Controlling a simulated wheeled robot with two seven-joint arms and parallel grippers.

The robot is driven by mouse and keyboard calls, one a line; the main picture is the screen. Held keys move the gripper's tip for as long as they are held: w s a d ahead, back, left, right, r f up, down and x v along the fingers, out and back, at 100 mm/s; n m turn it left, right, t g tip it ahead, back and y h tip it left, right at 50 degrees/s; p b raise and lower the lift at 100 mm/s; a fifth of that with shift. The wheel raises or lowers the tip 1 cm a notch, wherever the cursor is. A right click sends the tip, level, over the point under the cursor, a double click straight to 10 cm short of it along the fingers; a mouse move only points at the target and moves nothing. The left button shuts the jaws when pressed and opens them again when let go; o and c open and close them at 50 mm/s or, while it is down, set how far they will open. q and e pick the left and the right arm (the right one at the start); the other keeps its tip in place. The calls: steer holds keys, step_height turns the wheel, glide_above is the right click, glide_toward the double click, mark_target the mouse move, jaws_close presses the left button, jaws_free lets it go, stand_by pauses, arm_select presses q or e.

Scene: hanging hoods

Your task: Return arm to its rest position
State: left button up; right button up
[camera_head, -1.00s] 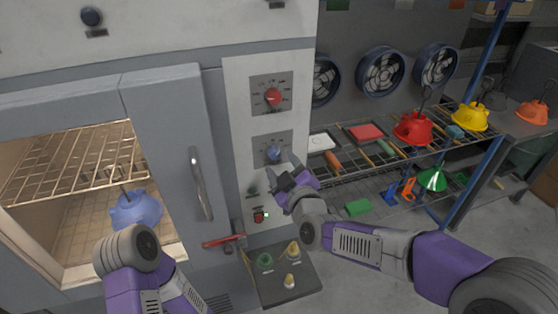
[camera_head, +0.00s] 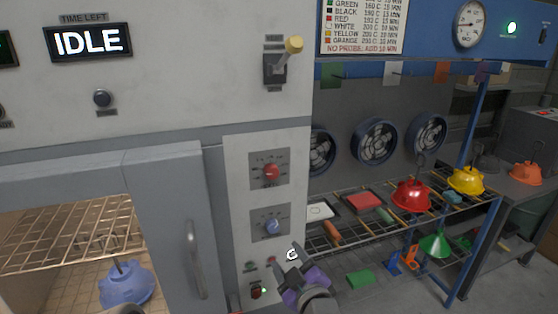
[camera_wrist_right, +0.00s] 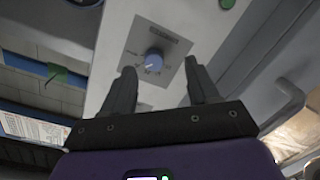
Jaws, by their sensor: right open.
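My right gripper (camera_head: 289,262) is open in front of the oven's control panel, just below the blue knob (camera_head: 270,222). Nothing is seen between its fingers. In the right wrist view the open fingers (camera_wrist_right: 163,90) frame the blue knob (camera_wrist_right: 154,60) with a clear gap. The red knob (camera_head: 270,172) sits above the blue one.
The oven door (camera_head: 170,230) with its handle (camera_head: 195,260) stands left of the panel. A blue hood (camera_head: 126,285) is inside the oven. On the right a wire rack (camera_head: 372,235) holds a red hood (camera_head: 411,195) and a yellow hood (camera_head: 466,180). The display (camera_head: 88,41) reads IDLE.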

steer(key=s+d+f+m+g+h, duration=0.1)
steer(key=s+d+f+m+g, duration=0.15)
steer(key=f, duration=0.75)
steer(key=s+d+f+m+g, duration=0.1)
steer(key=f+m+g, duration=0.15)
steer(key=f, duration=0.75)
steer(key=s+d+f+m+g+h, duration=0.1)
steer(key=s+d+f+m+g, duration=0.15)
steer(key=f, duration=0.75)
steer(key=s+f+m+g, duration=0.6)
steer(key=s+f+g, duration=0.2)
steer(key=s+f, duration=0.7)
steer(key=shift+s+d+f+m, duration=0.3)
steer(key=shift+s+m, duration=0.05)
steer(key=shift+s, duration=0.8)
